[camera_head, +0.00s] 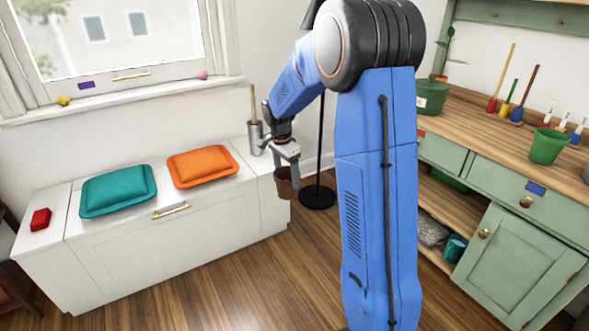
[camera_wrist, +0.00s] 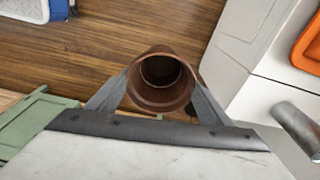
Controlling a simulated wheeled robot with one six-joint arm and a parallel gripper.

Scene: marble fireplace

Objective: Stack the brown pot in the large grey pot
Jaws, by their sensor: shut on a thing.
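The brown pot (camera_head: 284,186) hangs in the air in front of the right end of the white bench. My gripper (camera_head: 287,163) is shut on it, and the fingers hold its rim from both sides. In the wrist view, the brown pot (camera_wrist: 143,96) sits between the fingers of my gripper (camera_wrist: 160,95), with its round opening facing the camera and its inside looking empty. I cannot make out the large grey pot for sure. A grey object (camera_head: 586,173) is cut off at the right edge, on the wooden counter.
A grey metal cylinder (camera_head: 255,140) with a wooden handle stands on the white bench (camera_head: 130,262), beside orange (camera_head: 203,166) and teal (camera_head: 118,190) cushions. A black round stand base (camera_head: 318,197) is on the floor. Green pots (camera_head: 548,146) and brushes stand on the wooden counter (camera_head: 480,130).

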